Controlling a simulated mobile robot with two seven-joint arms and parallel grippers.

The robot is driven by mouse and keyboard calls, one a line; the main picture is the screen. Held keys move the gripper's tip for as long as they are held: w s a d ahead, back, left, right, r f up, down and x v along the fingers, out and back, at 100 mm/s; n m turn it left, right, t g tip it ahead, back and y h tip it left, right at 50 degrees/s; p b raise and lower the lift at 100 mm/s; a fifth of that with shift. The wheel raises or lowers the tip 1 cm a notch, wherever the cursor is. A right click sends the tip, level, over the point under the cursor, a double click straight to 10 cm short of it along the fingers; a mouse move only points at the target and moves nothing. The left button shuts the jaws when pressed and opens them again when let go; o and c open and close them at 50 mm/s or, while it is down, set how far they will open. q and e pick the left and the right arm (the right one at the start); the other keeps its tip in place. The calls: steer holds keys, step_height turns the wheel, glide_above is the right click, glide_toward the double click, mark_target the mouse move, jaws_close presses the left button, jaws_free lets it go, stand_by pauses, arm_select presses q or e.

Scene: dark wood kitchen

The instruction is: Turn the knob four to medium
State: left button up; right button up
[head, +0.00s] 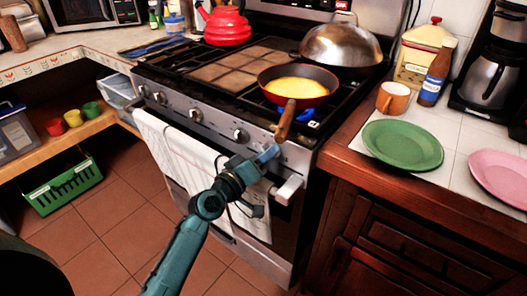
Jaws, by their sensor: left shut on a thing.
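The stove front (215,127) carries a row of silver knobs. Several show to the left of my gripper, the nearest being a knob (240,135) that is bare. My left gripper (270,154) is at the right end of this row, shut on a knob there that its fingers mostly hide. I cannot read how far that knob is turned. My right gripper is not in view.
A pan (298,88) with yellow food sits on the front right burner, its wooden handle (285,121) sticking out just above my gripper. A towel (185,160) hangs from the oven handle (287,190) below. A green plate (402,145) lies on the right counter.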

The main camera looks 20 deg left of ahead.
arm_select(q)
steer(key=n+p, duration=0.1)
steer(key=n, duration=0.3)
steer(key=shift+a+n, duration=0.1)
steer(key=shift+n, duration=0.2)
steer(key=shift+n+p, duration=0.35)
steer(key=shift+n, duration=1.55)
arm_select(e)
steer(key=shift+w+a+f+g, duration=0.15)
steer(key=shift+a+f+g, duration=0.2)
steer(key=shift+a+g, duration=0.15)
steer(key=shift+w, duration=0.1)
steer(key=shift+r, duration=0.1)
arm_select(q)
steer(key=o, duration=0.9)
steer(key=shift+f, duration=0.1)
steer(key=shift+o, duration=0.2)
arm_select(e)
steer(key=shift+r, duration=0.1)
